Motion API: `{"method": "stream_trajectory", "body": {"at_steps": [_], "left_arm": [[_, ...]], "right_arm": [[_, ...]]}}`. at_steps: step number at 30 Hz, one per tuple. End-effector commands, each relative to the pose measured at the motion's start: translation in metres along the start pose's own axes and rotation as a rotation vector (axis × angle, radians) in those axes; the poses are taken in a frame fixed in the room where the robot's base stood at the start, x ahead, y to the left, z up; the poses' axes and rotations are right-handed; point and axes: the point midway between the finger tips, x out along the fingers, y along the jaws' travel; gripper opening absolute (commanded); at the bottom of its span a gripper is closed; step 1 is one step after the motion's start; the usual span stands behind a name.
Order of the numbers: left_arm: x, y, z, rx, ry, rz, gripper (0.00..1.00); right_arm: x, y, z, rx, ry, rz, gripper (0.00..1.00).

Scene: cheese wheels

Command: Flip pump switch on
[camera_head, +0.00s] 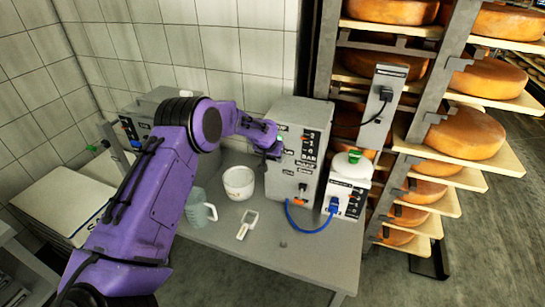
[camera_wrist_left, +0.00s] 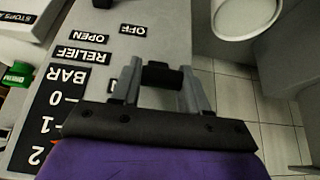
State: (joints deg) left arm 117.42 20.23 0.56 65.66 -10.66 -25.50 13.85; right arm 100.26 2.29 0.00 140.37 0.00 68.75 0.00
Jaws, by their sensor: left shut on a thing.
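The grey pump box (camera_head: 297,125) stands on the table in the head view, its front carrying black label plates. My left gripper (camera_head: 274,149) reaches its front from the left. In the left wrist view, my left gripper (camera_wrist_left: 162,88) is shut on a short black switch piece (camera_wrist_left: 162,74), held between its two grey fingers. An OFF label (camera_wrist_left: 138,29) lies just beyond the fingertips, and OPEN, RELIEF and BAR labels are to the left, all upside down. Another label beside the left finger is mostly hidden. The switch is hidden in the head view. My right gripper is not in view.
A white tub (camera_head: 239,183), a grey-green jug (camera_head: 201,208) and a small white handheld device (camera_head: 247,223) stand or lie on the table (camera_head: 290,257). A white unit (camera_head: 345,193) with a blue cable (camera_head: 308,229) is right of the box. Cheese shelves (camera_head: 455,160) rise behind.

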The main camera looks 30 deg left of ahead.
Motion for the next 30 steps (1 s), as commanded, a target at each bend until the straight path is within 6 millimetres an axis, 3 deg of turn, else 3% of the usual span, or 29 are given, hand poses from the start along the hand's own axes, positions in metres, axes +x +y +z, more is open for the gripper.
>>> {"method": "stream_trajectory", "body": {"at_steps": [1, 3, 14, 24, 30], "left_arm": [[0.000, 0.000, -0.001, -0.001, 0.001, 0.000, 0.51], [0.000, 0.000, -0.001, -0.001, 0.001, 0.000, 0.66], [-0.007, 0.001, -0.001, 0.000, 0.003, 0.001, 0.66], [-0.077, 0.001, 0.000, -0.001, 0.005, 0.001, 0.66], [-0.102, 0.001, 0.000, -0.001, 0.002, 0.000, 0.66]], "right_arm": [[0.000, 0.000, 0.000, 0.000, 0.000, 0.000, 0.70], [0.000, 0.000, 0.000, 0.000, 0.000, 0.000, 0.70], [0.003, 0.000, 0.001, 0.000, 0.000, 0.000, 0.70], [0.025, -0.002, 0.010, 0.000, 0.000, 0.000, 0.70], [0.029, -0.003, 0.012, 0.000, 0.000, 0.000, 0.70]]}}
